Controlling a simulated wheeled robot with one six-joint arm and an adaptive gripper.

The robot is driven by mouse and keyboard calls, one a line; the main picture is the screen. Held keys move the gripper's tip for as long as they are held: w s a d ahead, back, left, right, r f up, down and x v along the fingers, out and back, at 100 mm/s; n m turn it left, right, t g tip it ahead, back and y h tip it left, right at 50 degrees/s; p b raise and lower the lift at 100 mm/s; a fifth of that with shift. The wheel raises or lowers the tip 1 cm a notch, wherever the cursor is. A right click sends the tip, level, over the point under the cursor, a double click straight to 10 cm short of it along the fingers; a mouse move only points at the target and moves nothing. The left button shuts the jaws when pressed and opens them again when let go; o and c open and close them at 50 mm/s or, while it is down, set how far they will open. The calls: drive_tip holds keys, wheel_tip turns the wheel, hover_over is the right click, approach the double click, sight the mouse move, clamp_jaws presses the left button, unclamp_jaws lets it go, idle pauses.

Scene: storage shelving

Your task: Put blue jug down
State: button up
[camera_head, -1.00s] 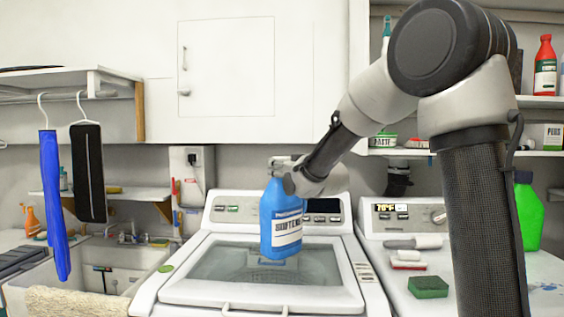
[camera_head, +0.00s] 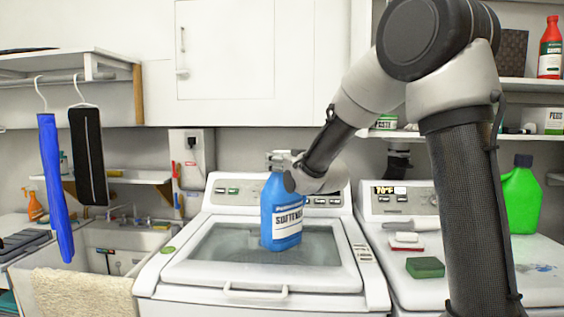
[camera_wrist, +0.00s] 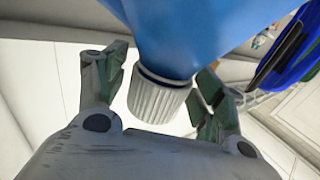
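The blue jug (camera_head: 281,213) is upright, with a white "softener" label, in front of the glass lid of the white washing machine (camera_head: 228,292). I cannot tell whether its base touches the lid. My gripper (camera_head: 287,172) is at the jug's top, coming from the right. In the wrist view, the jug's blue body and white ribbed cap (camera_wrist: 157,100) are between the two fingers of my gripper (camera_wrist: 163,65). The fingertips are close against the jug on either side of the neck. The exact contact is partly hidden.
A second white machine (camera_head: 388,262) on the right bears a green sponge (camera_head: 425,267), a brush and a green jug (camera_head: 521,196). A sink (camera_head: 100,255) is at left, below hanging blue and black items. A white cabinet (camera_head: 226,50) is above. The lid around the jug is clear.

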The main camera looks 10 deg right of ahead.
drive_tip(key=shift+r, duration=0.1)
drive_tip(key=s+d+f+m+g+h, duration=0.1)
drive_tip(key=s+d+f+g, duration=0.2)
drive_tip(key=s, duration=1.1)
drive_tip(key=s+d+f+m+g+h, duration=0.1)
drive_tip(key=s+d+f+g, duration=0.3)
drive_tip(key=s, duration=1.1)
drive_tip(key=s+d+f+g+h, duration=0.2)
drive_tip(key=s+d+f+g, duration=0.2)
drive_tip(key=s, duration=1.1)
drive_tip(key=d+g, duration=0.2)
drive_tip(key=d, duration=0.1)
drive_tip(key=shift+d+m, duration=0.4)
